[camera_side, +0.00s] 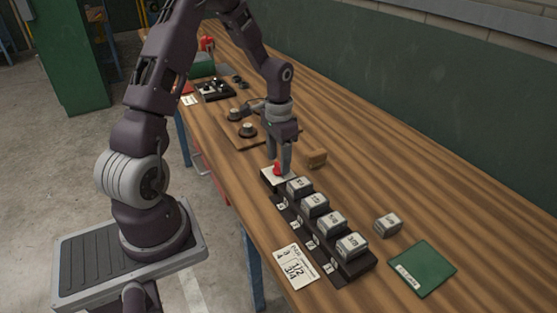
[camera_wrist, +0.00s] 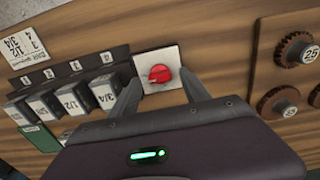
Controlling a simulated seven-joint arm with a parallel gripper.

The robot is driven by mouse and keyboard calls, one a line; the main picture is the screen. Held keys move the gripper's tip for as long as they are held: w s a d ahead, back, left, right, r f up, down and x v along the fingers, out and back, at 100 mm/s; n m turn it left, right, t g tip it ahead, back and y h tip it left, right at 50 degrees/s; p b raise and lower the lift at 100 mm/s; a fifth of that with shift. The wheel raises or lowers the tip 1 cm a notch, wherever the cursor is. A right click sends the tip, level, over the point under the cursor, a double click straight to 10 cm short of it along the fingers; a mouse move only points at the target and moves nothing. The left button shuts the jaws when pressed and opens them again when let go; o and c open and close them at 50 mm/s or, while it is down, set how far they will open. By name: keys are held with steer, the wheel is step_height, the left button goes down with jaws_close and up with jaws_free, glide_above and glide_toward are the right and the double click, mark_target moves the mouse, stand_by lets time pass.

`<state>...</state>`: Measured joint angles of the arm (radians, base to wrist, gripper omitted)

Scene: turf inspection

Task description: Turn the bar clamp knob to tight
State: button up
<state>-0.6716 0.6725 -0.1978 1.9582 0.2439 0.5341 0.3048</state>
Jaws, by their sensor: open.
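The red knob (camera_side: 277,169) sits on a white plate (camera_side: 266,176) at the far end of the dark rack. In the wrist view the red knob (camera_wrist: 160,74) shows a ridged grip, and the white plate (camera_wrist: 172,54) lies around it. Any marking for tight is not readable. My gripper (camera_side: 282,172) points down over the plate. In the wrist view my gripper (camera_wrist: 160,80) is open, with one finger on each side of the knob and a gap on both sides. No separate bar clamp can be made out.
The rack (camera_side: 330,262) holds several labelled grey blocks beside the knob. A small wooden block (camera_side: 315,158) stands close by on the right. A loose grey block (camera_side: 387,224), a green booklet (camera_side: 421,269) and a printed card (camera_side: 294,267) lie nearer.

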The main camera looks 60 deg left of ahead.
mark_target(279, 165)
step_height(279, 165, up, 5)
steer(key=shift+r, duration=0.15)
steer(key=shift+d+r, duration=0.1)
steer(key=shift+r, duration=0.55)
steer(key=s+d+r+t+y, duration=0.1)
steer(key=s+d+r+t, duration=0.3)
steer(key=s+d+r, duration=0.95)
steer(key=s+d+r+t+h, duration=0.1)
steer(key=s+d+r, duration=0.1)
steer(key=s+d, duration=0.3)
steer(key=shift+s+d+r+t, duration=0.2)
steer(key=shift+d+t, duration=0.05)
steer(key=shift+t, duration=0.05)
